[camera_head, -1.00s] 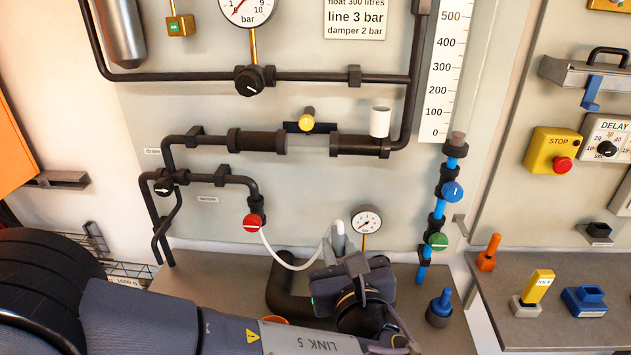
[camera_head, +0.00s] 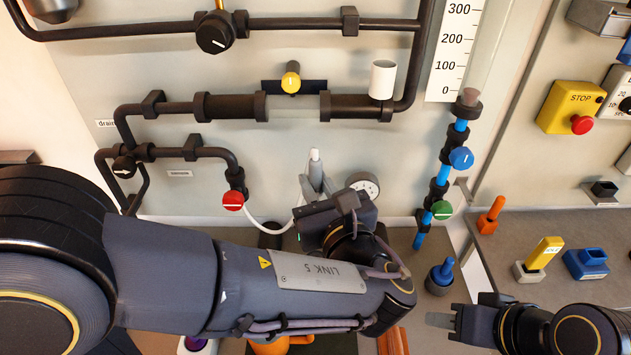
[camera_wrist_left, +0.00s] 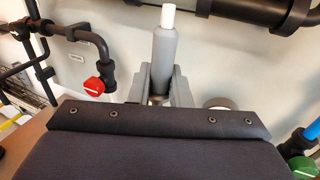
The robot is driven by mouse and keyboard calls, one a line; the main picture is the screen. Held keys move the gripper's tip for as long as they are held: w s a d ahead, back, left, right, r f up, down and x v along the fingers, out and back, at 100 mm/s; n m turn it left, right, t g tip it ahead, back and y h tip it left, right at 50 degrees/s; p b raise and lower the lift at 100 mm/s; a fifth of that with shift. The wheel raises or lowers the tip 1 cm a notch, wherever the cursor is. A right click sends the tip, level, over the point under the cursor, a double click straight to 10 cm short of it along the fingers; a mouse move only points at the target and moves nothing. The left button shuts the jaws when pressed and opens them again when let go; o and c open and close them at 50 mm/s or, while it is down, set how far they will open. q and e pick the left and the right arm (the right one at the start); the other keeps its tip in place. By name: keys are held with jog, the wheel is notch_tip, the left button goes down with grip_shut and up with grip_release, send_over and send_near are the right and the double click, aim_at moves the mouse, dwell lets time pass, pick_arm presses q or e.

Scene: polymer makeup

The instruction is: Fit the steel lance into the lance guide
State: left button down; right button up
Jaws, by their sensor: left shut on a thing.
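A grey cylindrical piece with a white tip, which I take for the steel lance (camera_head: 315,163), stands roughly upright in my left gripper (camera_head: 317,182). The left wrist view shows the lance (camera_wrist_left: 165,55) between the two grey fingers of the left gripper (camera_wrist_left: 161,84), tip up. Its lower part is hidden by the gripper. A white hose runs from the red-handled valve towards it. A white open-topped cylinder, possibly the lance guide (camera_head: 382,80), stands on the dark pipe, above and right of the lance and apart from it. My right gripper (camera_head: 441,320) is at the lower right; its finger gap is unclear.
A small gauge (camera_head: 363,184) is close right of the left gripper. The red valve (camera_head: 233,200) and pipes lie to its left. A yellow knob (camera_head: 291,83) sits above. The blue column with a green valve (camera_head: 442,210) is further right.

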pick_arm(q)
jog(key=shift+d+f+y+b, duration=0.15)
jog(key=shift+f+y+b, duration=0.15)
jog(key=shift+f+b, duration=1.85)
jog(key=shift+f, duration=0.8)
jog(key=shift+p, duration=0.45)
notch_tip(320, 180, down, 11)
jog(key=b, duration=0.8)
dwell(2.7)
jog(key=shift+r, duration=0.2)
